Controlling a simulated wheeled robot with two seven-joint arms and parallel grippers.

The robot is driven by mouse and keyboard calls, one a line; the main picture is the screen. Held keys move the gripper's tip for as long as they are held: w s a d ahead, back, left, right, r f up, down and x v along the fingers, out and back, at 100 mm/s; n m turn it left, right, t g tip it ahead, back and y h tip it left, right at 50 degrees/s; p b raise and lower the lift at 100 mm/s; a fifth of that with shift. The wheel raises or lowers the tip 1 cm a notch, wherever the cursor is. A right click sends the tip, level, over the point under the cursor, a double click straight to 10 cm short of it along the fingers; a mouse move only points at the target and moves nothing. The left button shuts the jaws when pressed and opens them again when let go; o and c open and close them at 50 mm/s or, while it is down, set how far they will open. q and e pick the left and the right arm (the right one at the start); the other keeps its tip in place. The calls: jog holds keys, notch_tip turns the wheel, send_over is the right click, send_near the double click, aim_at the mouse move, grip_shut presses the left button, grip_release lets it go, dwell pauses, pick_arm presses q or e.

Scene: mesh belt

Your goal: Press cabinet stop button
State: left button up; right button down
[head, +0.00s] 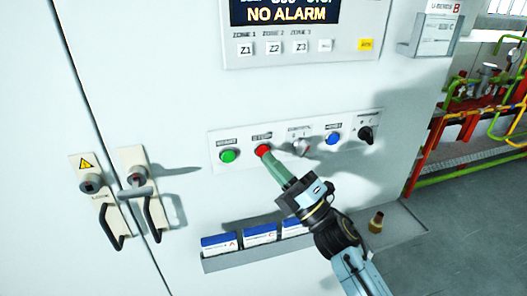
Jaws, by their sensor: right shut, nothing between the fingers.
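The white cabinet (140,60) fills most of the head view. Its button panel (245,142) holds a green button (228,156), a red button (263,150), a metal switch (301,147), a blue button (333,138) and a black rotary knob (367,134). The small labels above them are too blurred to read. My right gripper (270,160) is shut and empty. Its green fingertips point up and left at the red button and overlap its lower edge; I cannot tell whether they touch it. My left gripper is not in view.
Two door handles (152,212) stick out at the left. A ledge (240,258) with several blue-and-white boxes (260,234) lies below the panel. Above is a display (285,12) reading "NO ALARM". Coloured pipes (462,140) stand at the right, beyond open grey floor.

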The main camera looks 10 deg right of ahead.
jog(key=shift+w, duration=0.4)
jog(key=shift+w+b, duration=0.35)
jog(key=shift+w, duration=0.05)
dwell(0.6)
jog(key=shift+s, duration=0.85)
jog(key=shift+p, duration=0.3)
jog(key=s+p, duration=0.1)
jog(key=s, duration=0.4)
jog(key=shift+d, duration=0.1)
dwell(0.4)
